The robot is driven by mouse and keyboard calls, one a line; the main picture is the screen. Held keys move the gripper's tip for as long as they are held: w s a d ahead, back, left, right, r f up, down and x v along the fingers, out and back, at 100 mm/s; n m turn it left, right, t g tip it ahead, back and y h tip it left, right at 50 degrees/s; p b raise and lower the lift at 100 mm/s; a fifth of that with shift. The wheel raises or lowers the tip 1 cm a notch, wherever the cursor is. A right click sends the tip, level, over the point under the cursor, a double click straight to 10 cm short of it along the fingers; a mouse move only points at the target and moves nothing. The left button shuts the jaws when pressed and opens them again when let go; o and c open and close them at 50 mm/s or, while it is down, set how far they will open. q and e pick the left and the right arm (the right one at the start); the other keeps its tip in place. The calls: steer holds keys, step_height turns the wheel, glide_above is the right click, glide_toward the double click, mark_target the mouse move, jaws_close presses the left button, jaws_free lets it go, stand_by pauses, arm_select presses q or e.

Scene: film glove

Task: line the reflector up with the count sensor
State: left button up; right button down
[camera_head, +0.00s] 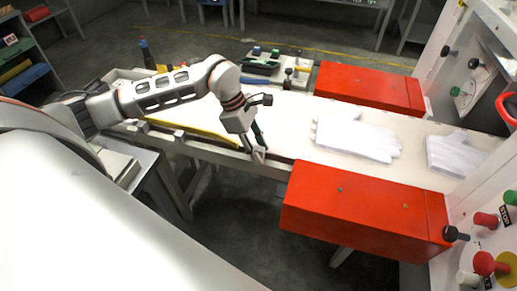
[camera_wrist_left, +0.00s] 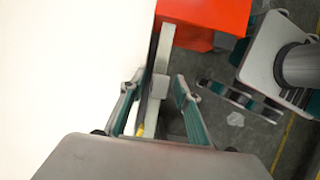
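My left gripper (camera_head: 259,157) is at the near edge of the white conveyor belt, pointing down. In the left wrist view its two teal-edged fingers (camera_wrist_left: 159,78) are apart, one on each side of a small pale grey block (camera_wrist_left: 159,87) on the edge rail. I see no finger clearly touching the block. The block may be the reflector, but I cannot tell for sure. I cannot pick out the count sensor. A grey cylinder (camera_wrist_left: 298,66) with teal-edged parts at the wrist view's right looks like my right arm's end; its finger state is unclear.
The near red box (camera_head: 355,212) stands right of my left gripper, by the belt edge. A far red box (camera_head: 368,88) stands across the belt. White gloves (camera_head: 357,137) lie on the belt (camera_head: 290,115). A machine panel with knobs (camera_head: 490,225) closes off the right.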

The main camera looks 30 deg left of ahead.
arm_select(q)
steer(key=v, duration=1.2)
stand_by(0.3)
